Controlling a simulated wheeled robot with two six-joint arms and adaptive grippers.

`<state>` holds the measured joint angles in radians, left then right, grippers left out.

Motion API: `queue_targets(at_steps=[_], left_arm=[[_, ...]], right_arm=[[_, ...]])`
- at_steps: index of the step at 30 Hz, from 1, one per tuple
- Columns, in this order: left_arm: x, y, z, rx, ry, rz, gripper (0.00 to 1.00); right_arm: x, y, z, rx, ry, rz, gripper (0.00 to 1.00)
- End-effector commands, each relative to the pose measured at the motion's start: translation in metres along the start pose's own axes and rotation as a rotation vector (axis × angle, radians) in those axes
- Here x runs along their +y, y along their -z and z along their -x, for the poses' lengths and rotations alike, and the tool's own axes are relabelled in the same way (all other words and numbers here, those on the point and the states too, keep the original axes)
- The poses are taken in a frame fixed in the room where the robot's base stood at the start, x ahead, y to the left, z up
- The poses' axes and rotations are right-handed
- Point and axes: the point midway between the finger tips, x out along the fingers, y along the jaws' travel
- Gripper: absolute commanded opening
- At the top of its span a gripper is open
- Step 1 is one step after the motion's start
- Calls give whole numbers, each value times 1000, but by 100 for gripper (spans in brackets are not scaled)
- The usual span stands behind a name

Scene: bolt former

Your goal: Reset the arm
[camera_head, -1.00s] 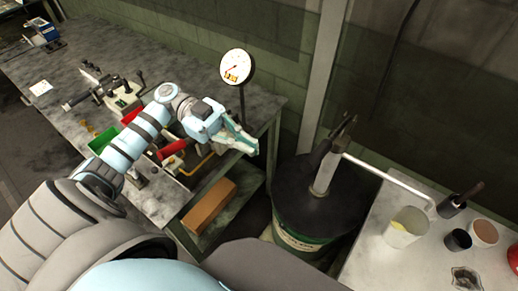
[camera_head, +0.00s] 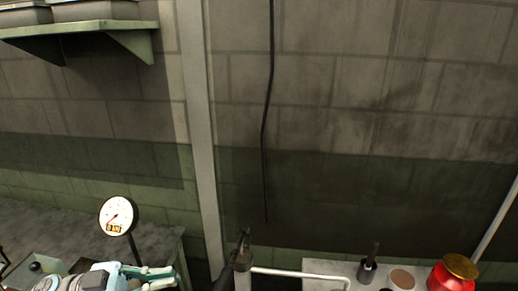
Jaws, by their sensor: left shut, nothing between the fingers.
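My left gripper (camera_head: 172,275) shows at the bottom left of the head view, pale blue with teal fingers pointing right. It is shut and empty. It is in front of the workbench (camera_head: 50,222), just below the round dial gauge (camera_head: 118,214). Most of the left arm is cut off by the bottom edge.
A dark pump handle (camera_head: 238,262) and a white pipe (camera_head: 300,272) stand right of the gripper. A red container (camera_head: 452,275) with a yellow lid is at the far right. A post (camera_head: 200,130) and a green shelf (camera_head: 80,28) are behind.

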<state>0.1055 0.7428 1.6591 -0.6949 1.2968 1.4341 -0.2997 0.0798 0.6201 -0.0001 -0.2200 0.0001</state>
Motion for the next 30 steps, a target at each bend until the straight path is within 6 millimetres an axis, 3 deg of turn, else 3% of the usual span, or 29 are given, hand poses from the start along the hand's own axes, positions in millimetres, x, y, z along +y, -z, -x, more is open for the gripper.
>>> queue_targets(at_steps=[1, 3, 5, 6, 8, 9, 12, 15, 19, 24, 25, 30], left_arm=[[-18, 2, -12, 59, 164, -47, 0], [-54, 0, -12, 95, 501, -101, 0], [-79, -16, 8, 41, 816, -96, 0], [-86, -36, 28, -43, 1009, -59, 0], [-78, -74, 61, -227, 1237, 35, 0], [-61, -99, 79, -366, 1340, 113, 0], [-5, -149, 108, -685, 1442, 304, 0], [52, -178, 118, -929, 1426, 464, 0], [121, -196, 120, -1173, 1329, 639, 0], [206, -198, 114, -1417, 1128, 835, 0], [219, -197, 112, -1452, 1089, 865, 0], [226, -281, 134, -1481, 1095, 894, 0]], right_arm=[[0, 0, 0, 0, 0, 0, 25], [0, 0, 0, 0, -1, 0, 25], [1, 0, 0, 0, -1, 0, 25], [1, 0, 0, 0, -1, 0, 25], [1, 0, 0, 0, -1, 1, 25], [1, 0, 0, 0, -1, 1, 25], [1, 0, 0, 0, -2, 1, 25], [1, 0, 0, -1, -2, 1, 25], [1, 0, 0, -1, -1, 1, 25], [1, 0, 0, -1, -1, 1, 25], [0, 0, 0, -1, -1, 0, 25], [0, 0, -1, 0, 0, 0, 25]])
